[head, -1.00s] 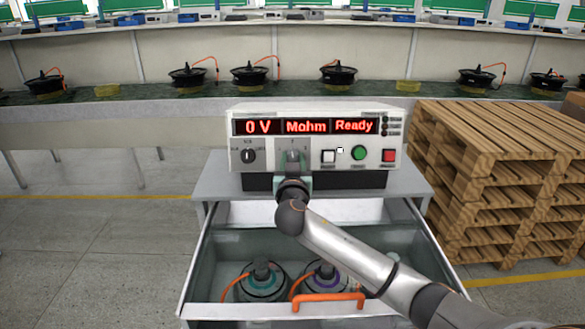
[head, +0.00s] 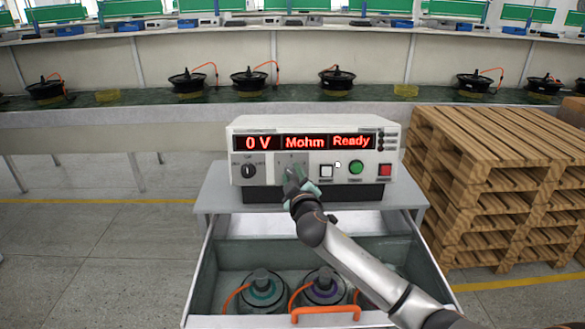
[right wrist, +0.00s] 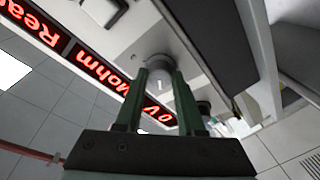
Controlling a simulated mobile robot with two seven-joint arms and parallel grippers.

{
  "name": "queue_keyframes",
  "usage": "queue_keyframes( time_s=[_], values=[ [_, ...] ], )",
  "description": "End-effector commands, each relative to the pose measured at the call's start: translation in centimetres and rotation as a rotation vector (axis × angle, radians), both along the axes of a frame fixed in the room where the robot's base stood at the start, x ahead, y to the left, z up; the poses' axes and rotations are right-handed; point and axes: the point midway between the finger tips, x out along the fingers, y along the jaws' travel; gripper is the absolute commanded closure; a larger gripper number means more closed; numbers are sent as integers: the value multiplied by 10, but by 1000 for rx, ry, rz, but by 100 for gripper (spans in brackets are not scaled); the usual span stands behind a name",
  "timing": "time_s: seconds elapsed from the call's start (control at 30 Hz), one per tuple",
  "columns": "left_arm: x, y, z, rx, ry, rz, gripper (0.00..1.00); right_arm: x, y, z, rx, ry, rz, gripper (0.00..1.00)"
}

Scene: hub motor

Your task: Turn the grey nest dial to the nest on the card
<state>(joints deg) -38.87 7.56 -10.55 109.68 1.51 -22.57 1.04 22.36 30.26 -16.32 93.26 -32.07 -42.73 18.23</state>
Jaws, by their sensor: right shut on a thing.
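The tester (head: 235,150) stands on a grey cabinet and its display reads "0 V", "Mohm", "Ready". The grey nest dial (right wrist: 159,70) is on its front panel; in the head view my right gripper hides most of it. My right gripper (head: 292,178) is shut on the dial, with one green finger on each side of it in the right wrist view (right wrist: 160,82). A light mark shows on the dial's face, but I cannot read which nest it points to. No card can be made out. My left gripper is not in view.
A black knob (head: 248,171) sits left of the dial; white (head: 326,171), green (head: 356,167) and red (head: 385,170) buttons sit right of it. Below, an open drawer (head: 207,270) holds hub motors (head: 263,290). Wooden pallets (head: 480,180) are stacked at the right.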

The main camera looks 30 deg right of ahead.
Motion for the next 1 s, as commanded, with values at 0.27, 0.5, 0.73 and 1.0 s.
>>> queue_keyframes(
  time_s=[0.27, 0.5, 0.73, 1.0],
  values=[
    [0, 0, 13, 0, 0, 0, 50, 0, -1, 1, -78, 50, 21, 100],
    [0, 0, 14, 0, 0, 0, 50, 0, -1, 0, -97, 59, 27, 100],
    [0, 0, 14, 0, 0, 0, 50, 0, -1, -1, -97, 60, 27, 100],
    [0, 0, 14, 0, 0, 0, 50, 0, -1, 0, -96, 59, 27, 40]
  ],
)
